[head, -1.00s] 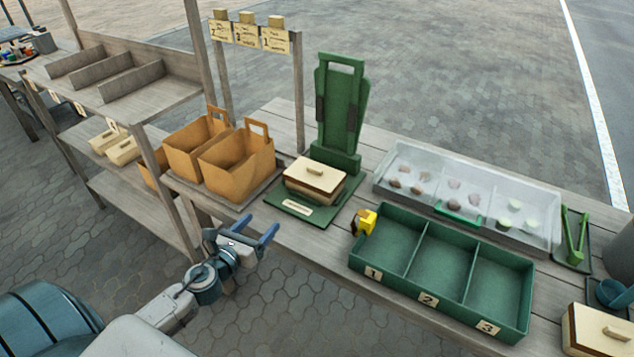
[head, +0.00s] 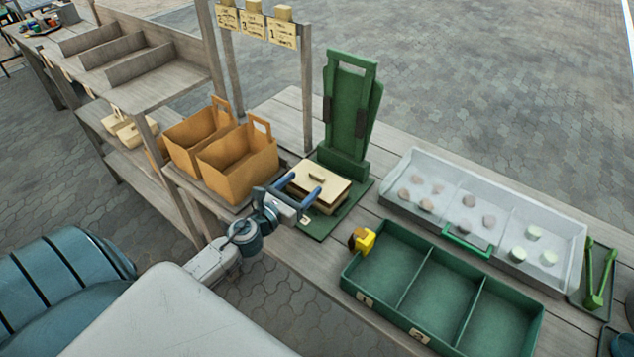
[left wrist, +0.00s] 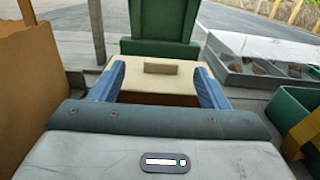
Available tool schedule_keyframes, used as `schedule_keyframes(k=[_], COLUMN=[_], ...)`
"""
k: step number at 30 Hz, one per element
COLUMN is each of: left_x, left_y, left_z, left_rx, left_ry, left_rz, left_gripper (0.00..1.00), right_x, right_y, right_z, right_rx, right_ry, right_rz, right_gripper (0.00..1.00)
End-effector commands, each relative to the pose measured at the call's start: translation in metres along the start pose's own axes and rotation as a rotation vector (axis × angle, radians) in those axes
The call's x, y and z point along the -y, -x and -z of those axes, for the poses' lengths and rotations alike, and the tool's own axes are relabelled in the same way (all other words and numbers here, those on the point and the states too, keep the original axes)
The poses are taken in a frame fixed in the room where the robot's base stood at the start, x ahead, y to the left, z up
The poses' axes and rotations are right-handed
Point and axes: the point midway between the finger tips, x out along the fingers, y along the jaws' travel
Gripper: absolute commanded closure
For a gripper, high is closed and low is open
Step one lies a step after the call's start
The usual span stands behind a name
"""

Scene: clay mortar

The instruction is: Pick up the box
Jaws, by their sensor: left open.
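The box (head: 325,184) is a small cream box with a lid and a raised handle bar. It sits on a green mat (head: 353,203) in front of a tall green stand. My left gripper (head: 296,186) is open at the near side of the box, its blue fingers pointing at it. In the left wrist view the box (left wrist: 160,83) lies straight ahead, with the fingers (left wrist: 158,90) seen to its left and right. I cannot tell whether they touch it. My right gripper is not in view.
Two brown paper bags (head: 236,165) stand close to the left of the box. The green stand (head: 349,115) rises behind it. A green three-part tray (head: 440,285) with a yellow object (head: 362,240) at its corner lies to the right. A clear-lidded case (head: 480,210) lies behind the tray.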

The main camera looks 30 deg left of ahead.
Motion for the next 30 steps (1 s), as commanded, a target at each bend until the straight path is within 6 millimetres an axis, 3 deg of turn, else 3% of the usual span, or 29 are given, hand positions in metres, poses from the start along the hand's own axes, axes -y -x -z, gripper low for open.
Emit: schedule_keyframes(k=[8, 16, 26, 30], left_x=[0.002, 0.004, 0.004, 0.004], left_y=[-0.021, -0.057, -0.063, -0.063], left_z=[0.001, 0.006, 0.009, 0.009], left_rx=[0.001, 0.002, 0.001, 0.001], left_ry=[0.003, 0.003, 0.001, 0.001], left_rz=[0.0, 0.0, 0.002, 0.002], left_gripper=[0.31, 0.31, 0.31, 0.58], right_x=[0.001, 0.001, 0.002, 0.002], right_y=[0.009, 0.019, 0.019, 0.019], right_z=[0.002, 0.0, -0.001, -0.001], right_rx=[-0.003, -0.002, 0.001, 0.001], right_ry=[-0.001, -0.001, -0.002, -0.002], right_rz=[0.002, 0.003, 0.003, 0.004], right_gripper=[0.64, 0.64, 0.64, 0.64])
